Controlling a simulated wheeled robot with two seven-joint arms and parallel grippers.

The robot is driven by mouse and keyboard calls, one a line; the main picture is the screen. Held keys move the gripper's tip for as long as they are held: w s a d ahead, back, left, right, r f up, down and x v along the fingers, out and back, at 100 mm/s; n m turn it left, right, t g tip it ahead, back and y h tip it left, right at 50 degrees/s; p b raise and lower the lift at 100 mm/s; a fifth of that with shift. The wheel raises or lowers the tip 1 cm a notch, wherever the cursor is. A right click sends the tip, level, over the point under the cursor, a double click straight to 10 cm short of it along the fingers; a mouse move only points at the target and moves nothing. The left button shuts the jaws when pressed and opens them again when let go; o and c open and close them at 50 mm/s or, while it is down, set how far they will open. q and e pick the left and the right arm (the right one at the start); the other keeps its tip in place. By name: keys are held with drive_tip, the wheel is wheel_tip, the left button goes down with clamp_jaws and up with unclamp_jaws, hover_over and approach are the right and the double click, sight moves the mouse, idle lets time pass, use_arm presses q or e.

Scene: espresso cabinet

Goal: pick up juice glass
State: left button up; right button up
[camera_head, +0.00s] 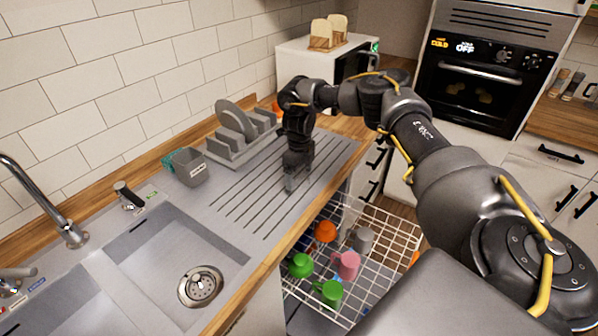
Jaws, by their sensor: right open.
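My right gripper (290,184) points down over the ribbed drainboard (262,205) beside the sink. It is open, with no object seen between its fingers. Several cups stand in the white wire rack of the pulled-out dishwasher below the counter: an orange cup (325,231), a grey cup (363,240), a pink cup (347,265) and green cups (300,265) (331,293). I cannot tell which thing, if any, is the juice glass; no clear glass is plain to see. The gripper is above and behind the rack, apart from the cups. My left gripper is out of view.
A grey plate rack (238,150) and a grey caddy (192,170) stand at the back of the drainboard. The sink and faucet (66,228) are at left. The wooden counter edge (262,268) borders the rack (385,216). An oven (485,75) is at the back right.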

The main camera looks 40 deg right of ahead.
drive_tip(key=shift+c, duration=0.5)
drive_tip(key=c, duration=1.2)
drive_tip(key=shift+w, duration=0.1)
